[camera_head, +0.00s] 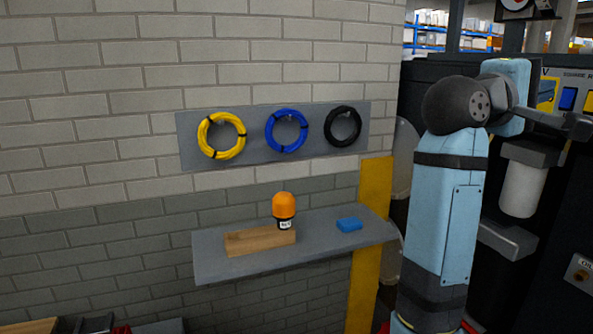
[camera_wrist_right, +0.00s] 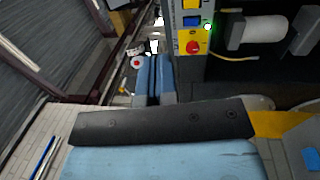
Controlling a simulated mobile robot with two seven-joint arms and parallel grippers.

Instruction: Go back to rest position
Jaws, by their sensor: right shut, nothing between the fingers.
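My right arm, light blue with dark joints, rises at the right of the head view and bends at its top. My right gripper (camera_head: 574,126) is at the right edge of that view, partly cut off, in front of the dark machine. It is shut, with nothing held. In the right wrist view a dark bar and light blue surface fill the lower middle; no fingertips can be made out there. My left gripper is not in view.
A dark machine (camera_head: 440,95) with a white cylinder (camera_head: 522,190) stands close by my right arm. A wall shelf (camera_head: 320,240) holds a wooden block (camera_head: 258,241), an orange-capped bottle (camera_head: 284,207) and a blue item (camera_head: 349,224). Yellow, blue and black coils hang above.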

